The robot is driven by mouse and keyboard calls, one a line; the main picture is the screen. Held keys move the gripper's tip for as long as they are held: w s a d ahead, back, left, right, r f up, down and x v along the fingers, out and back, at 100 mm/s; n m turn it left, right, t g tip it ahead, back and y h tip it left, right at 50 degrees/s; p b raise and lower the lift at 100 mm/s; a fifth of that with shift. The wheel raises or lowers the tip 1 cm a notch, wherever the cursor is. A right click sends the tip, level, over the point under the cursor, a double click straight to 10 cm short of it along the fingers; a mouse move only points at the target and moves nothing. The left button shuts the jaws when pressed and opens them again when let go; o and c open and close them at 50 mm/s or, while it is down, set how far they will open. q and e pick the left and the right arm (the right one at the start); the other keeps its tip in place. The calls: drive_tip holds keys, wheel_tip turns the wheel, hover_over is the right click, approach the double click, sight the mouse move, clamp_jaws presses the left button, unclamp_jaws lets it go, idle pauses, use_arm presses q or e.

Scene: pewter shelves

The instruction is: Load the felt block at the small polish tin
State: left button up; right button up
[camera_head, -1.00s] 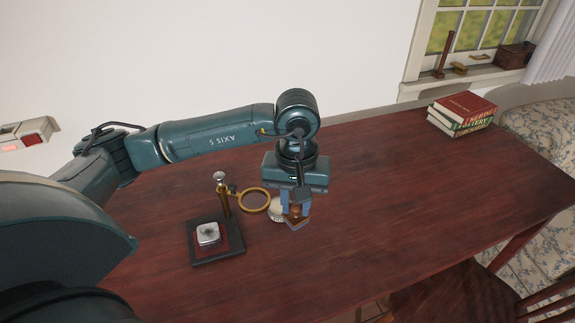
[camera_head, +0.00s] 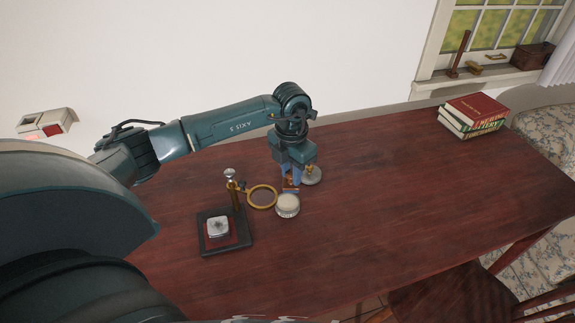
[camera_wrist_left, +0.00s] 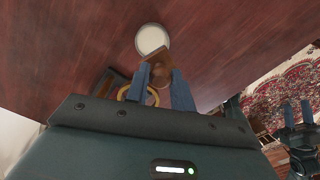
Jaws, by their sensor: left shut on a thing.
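My left gripper (camera_head: 290,180) is shut on a small brown block (camera_wrist_left: 160,68), which I take as the felt block, above the table. In the head view a round white-topped tin (camera_head: 287,206) stands just in front of the gripper. My right gripper (camera_wrist_left: 298,115) shows at the right of the wrist view, fingers apart and empty.
A brass ring magnifier (camera_head: 262,207) on a post stands left of the tins, close to the gripper. Its dark base (camera_head: 238,246) carries a small metal piece (camera_head: 218,228). Books (camera_head: 472,113) lie at the far right. The table (camera_head: 390,190) between is clear.

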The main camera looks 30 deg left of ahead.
sight(287, 181)
use_arm(q)
drive_tip(key=n, duration=0.1)
drive_tip(key=a+n, duration=0.1)
drive_tip(key=n, duration=0.1)
drive_tip(key=shift+w+a+f+n, duration=0.2)
drive_tip(key=shift+w+f+n, duration=0.1)
drive_tip(key=shift+f, duration=0.1)
drive_tip(key=shift+s+f+b, duration=0.1)
drive_tip(key=shift+f+b, duration=0.45)
drive_tip(key=shift+f, duration=0.3)
wheel_tip(287, 181, down, 4)
drive_tip(key=b, duration=0.3)
drive_tip(key=shift+f, duration=0.15)
use_arm(e)
drive_tip(key=shift+w+a+f+n+t+y, duration=0.15)
drive_tip(key=shift+w+a+t+y, duration=0.05)
drive_tip(key=shift+a, duration=0.2)
drive_tip(key=shift+w+a+f+n+t+y, duration=0.1)
drive_tip(key=shift+w+a+n+t+y, duration=0.1)
drive_tip(key=shift+a, duration=0.2)
drive_tip(key=shift+r, duration=0.1)
drive_tip(key=shift+s, duration=0.2)
drive_tip(key=shift+d+f, duration=0.15)
drive_tip(key=shift+f, duration=0.15)
use_arm(q)
drive_tip(key=shift+f+b, duration=0.45)
drive_tip(key=shift+f, duration=0.1)
use_arm(e)
drive_tip(key=shift+w+f, duration=0.15)
drive_tip(key=shift+f, duration=0.05)
